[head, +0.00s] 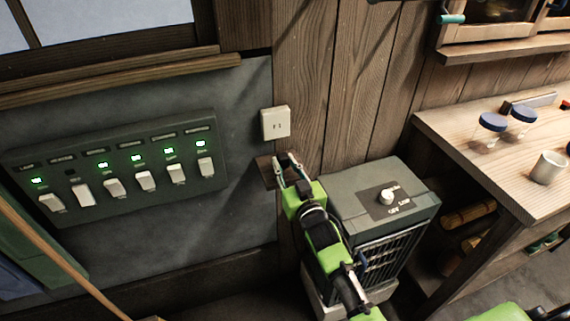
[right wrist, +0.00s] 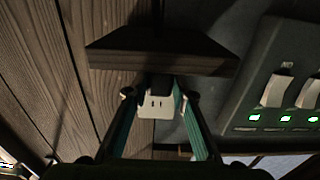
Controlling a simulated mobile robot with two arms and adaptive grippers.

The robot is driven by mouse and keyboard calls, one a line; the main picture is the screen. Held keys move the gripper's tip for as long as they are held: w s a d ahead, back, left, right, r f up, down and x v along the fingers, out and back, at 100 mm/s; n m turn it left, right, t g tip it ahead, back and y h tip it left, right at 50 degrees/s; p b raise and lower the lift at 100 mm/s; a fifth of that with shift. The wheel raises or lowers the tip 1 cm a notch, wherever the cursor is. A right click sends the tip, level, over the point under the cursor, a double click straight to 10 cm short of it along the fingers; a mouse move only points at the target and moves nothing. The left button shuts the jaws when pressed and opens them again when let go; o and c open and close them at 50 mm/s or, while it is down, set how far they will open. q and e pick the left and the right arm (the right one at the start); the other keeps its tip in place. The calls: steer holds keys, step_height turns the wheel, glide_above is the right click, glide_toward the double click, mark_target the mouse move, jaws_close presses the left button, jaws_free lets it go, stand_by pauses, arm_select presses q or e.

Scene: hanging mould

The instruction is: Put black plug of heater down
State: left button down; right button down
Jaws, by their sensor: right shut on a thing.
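My right gripper (head: 287,160) is raised in front of the wall, just below a white wall socket plate (head: 275,123). In the right wrist view the fingers (right wrist: 155,95) are shut on a small dark thing, seemingly the black plug (right wrist: 158,82), mostly hidden between the tips. The white plate (right wrist: 158,105) shows behind the fingers, with two slots. A small dark wooden ledge (head: 265,172) is beside the gripper; it also shows large in the right wrist view (right wrist: 160,52). The grey heater (head: 372,185) with a white knob stands right of my arm. My left gripper is out of view.
A dark switch panel (head: 120,168) with several white switches and green lights is on the wall at the left. A wooden workbench (head: 500,150) at the right holds blue-lidded jars (head: 491,125) and a pale cup (head: 548,168). My arm passes close to the heater's left side.

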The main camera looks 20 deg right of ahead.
steer(key=shift+f, duration=0.1)
steer(key=shift+f+b, duration=0.4)
steer(key=shift+f, duration=0.1)
steer(key=c, duration=1.7)
jaws_free()
steer(key=shift+r+p, duration=0.4)
steer(key=shift+r, duration=0.15)
steer(key=shift+s, duration=0.25)
steer(key=s, duration=1.1)
steer(key=shift+s+d+r+b, duration=0.1)
steer(key=shift+s+d+b, duration=0.15)
steer(key=shift+b, duration=0.15)
